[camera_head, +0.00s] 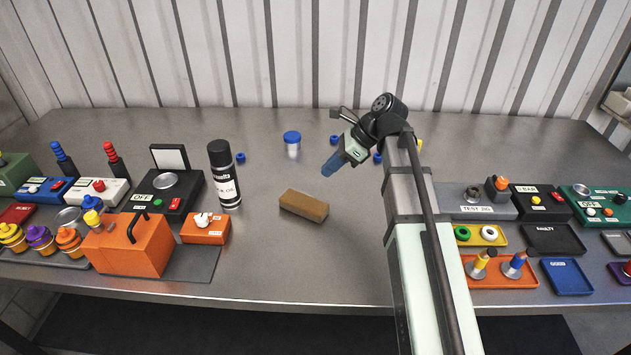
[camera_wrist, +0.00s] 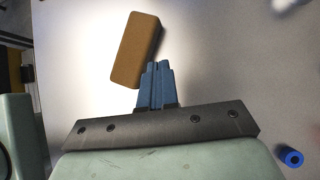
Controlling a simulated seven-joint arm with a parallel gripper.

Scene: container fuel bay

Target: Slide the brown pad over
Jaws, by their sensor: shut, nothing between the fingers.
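The brown pad (camera_head: 304,206) is a rectangular block lying flat on the bare metal table, near the middle. My gripper (camera_head: 328,170) is above and behind the pad in the head view, to its right, with its blue fingers pointing down and left. The fingers are shut with nothing between them. In the wrist view the pad (camera_wrist: 137,49) lies just beyond the blue fingertips (camera_wrist: 157,66), slightly left. I cannot tell from these views whether the fingertips touch it; in the head view they look apart.
A black spray can (camera_head: 224,175) and an orange box (camera_head: 205,229) stand left of the pad. A blue-lidded jar (camera_head: 292,144) stands behind it. Small blue rings lie near my gripper, one in the wrist view (camera_wrist: 291,157). The table in front of the pad is clear.

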